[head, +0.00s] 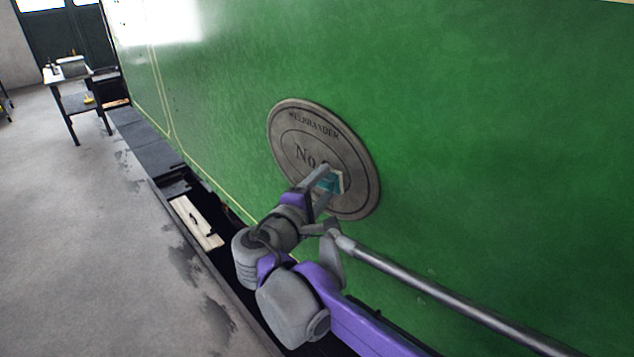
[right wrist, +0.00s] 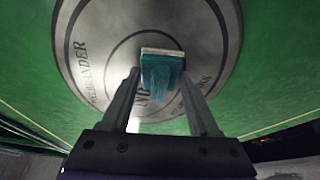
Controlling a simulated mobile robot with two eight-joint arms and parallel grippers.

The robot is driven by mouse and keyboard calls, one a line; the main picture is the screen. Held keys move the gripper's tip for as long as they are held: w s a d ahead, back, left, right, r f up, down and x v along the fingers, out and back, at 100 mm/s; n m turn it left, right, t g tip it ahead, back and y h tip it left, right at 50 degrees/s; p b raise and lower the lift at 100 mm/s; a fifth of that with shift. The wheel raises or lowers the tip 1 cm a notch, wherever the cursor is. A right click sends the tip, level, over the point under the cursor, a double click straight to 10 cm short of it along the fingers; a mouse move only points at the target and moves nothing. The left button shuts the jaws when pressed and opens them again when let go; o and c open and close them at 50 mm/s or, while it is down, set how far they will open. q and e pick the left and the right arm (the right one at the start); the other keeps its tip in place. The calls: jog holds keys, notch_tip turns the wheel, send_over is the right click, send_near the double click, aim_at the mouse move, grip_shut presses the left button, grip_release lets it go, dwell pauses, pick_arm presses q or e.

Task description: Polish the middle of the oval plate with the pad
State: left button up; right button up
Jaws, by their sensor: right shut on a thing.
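The oval plate (head: 288,127) is grey metal with raised lettering, fixed to the green side of the tram. It also fills the upper part of the right wrist view (right wrist: 85,70). My right gripper (head: 326,179) is at the lower middle of the plate, shut on the pad. The pad (head: 337,181) has a teal body and a pale face turned to the plate. In the right wrist view the pad (right wrist: 162,72) sits between the fingertips over the plate's middle and hides part of the lettering. I cannot tell whether its face touches the plate. My left gripper is not in view.
The green tram wall (head: 480,130) spreads flat around the plate. A dark ledge and pit edge (head: 150,160) run along its foot, with a pale wooden piece (head: 196,222) there. A small table (head: 75,80) stands far left. The grey floor is clear.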

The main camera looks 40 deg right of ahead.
aim_at(295, 156)
jog(key=shift+s+d, duration=0.1)
jog(key=shift+s, duration=1.1)
jog(key=shift+w, duration=0.15)
jog(key=shift+w+a, duration=0.2)
jog(key=shift+w, duration=2.15)
jog(key=shift+w+a, duration=0.15)
jog(key=shift+w, duration=2.15)
jog(key=shift+w+a, duration=0.2)
jog(key=shift+w, duration=2.15)
jog(key=shift+s+a, duration=0.15)
jog(key=shift+a, duration=1.35)
jog(key=shift+s+a, duration=0.1)
jog(key=shift+a, duration=1.35)
jog(key=shift+s+a, duration=0.1)
jog(key=shift+a, duration=1.4)
